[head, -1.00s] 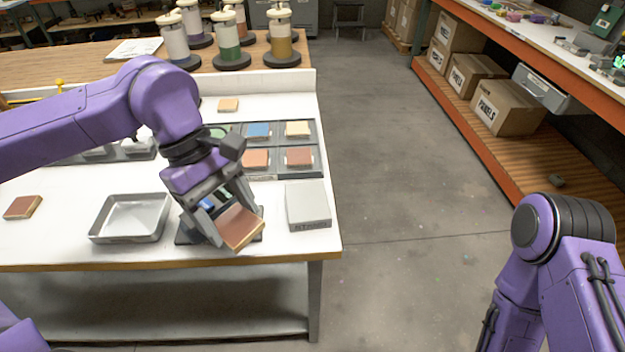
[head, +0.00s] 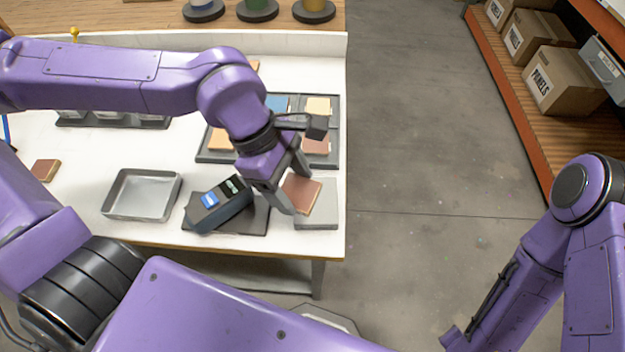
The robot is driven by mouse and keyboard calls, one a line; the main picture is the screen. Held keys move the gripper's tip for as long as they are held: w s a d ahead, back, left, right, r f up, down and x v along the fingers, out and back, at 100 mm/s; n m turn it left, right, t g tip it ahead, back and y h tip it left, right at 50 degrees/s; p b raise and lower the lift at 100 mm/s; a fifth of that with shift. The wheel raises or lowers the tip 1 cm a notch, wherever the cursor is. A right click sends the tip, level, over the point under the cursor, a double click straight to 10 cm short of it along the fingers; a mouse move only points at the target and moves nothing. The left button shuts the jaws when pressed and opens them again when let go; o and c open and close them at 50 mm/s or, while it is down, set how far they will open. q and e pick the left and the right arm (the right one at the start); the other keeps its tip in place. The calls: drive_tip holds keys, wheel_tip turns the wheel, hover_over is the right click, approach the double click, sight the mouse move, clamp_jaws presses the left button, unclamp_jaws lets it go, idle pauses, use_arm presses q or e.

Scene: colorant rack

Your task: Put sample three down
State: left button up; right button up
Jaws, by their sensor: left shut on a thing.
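My left gripper (head: 292,190) is shut on a square reddish-brown sample tile (head: 301,196) with a pale edge. The tile is tilted over the left part of a light grey flat block (head: 322,215) at the table's front right corner. I cannot tell whether the tile touches the block. My right arm shows at the right of the head view, but its gripper is not in view.
A dark handheld device with a blue screen (head: 222,204) lies on a dark pad (head: 258,222), left of the tile. An empty metal tray (head: 108,206) stands further left. A dark rack (head: 333,133) with coloured tiles lies behind. Another brown tile (head: 45,170) lies far left.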

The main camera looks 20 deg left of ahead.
sight(317, 209)
use_arm(q)
drive_tip(key=shift+d+r+p, duration=0.1)
drive_tip(key=shift+r+p, duration=0.3)
drive_tip(key=shift+p, duration=0.65)
drive_tip(key=w+f, duration=0.1)
drive_tip(key=f, duration=0.1)
drive_tip(key=d+f, duration=0.1)
drive_tip(key=f, duration=0.2)
drive_tip(key=w+d+f, duration=0.1)
drive_tip(key=f, duration=0.2)
drive_tip(key=shift+w+d+f, duration=0.15)
drive_tip(key=shift+w, duration=0.15)
drive_tip(key=shift+f, duration=0.2)
drive_tip(key=shift+s, duration=0.15)
use_arm(e)
wheel_tip(317, 209, up, 4)
drive_tip(key=shift+s+a+r, duration=0.1)
drive_tip(key=shift+s, duration=0.05)
